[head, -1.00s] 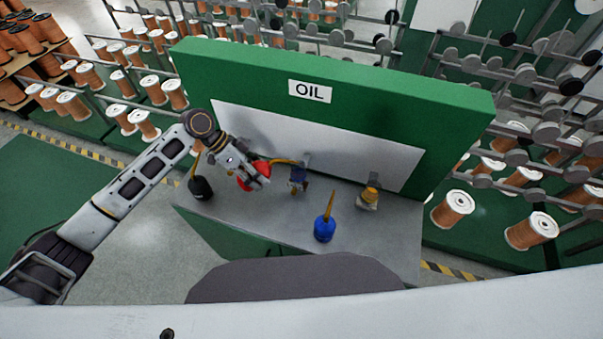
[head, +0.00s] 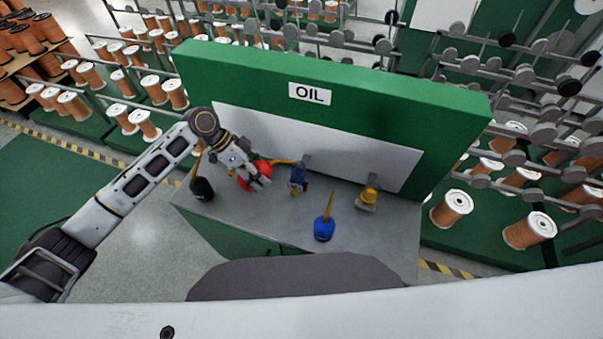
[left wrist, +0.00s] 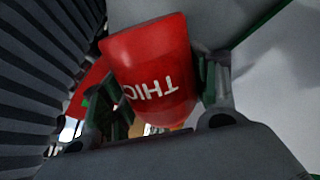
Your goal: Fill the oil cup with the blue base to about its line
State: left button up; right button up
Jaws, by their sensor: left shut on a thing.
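My left gripper (head: 256,176) is shut on a red oil can (head: 264,168) at the left part of the bench. The can is tilted, and its yellow spout (head: 285,162) points right, its tip close to the top of the oil cup with blue (head: 298,177) on it. I cannot tell if the tip touches the cup, or see its line or oil level. The left wrist view shows the red can (left wrist: 155,70), lettered "THIC...", between the fingers. My right gripper is not in view.
A black oil can (head: 201,189) stands left of the gripper. A blue oil can (head: 324,230) with a yellow spout stands at the front. A yellow-topped cup (head: 369,196) is to the right. A green panel (head: 400,100) marked OIL rises behind the grey bench (head: 265,215).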

aim_at(258, 165)
pick_arm(q)
jog(key=shift+r+y+p, duration=0.4)
jog(key=shift+r+p, duration=0.05)
jog(key=shift+p, duration=0.3)
jog(key=shift+w+d+r+g+y, duration=0.1)
jog(key=shift+d+r+g+y, duration=0.15)
jog(key=shift+r+y, duration=0.35)
jog(key=shift+d+r+g+y, duration=0.1)
jog(key=shift+r+g+y, duration=0.25)
jog(key=shift+r, duration=0.35)
dwell(5.9)
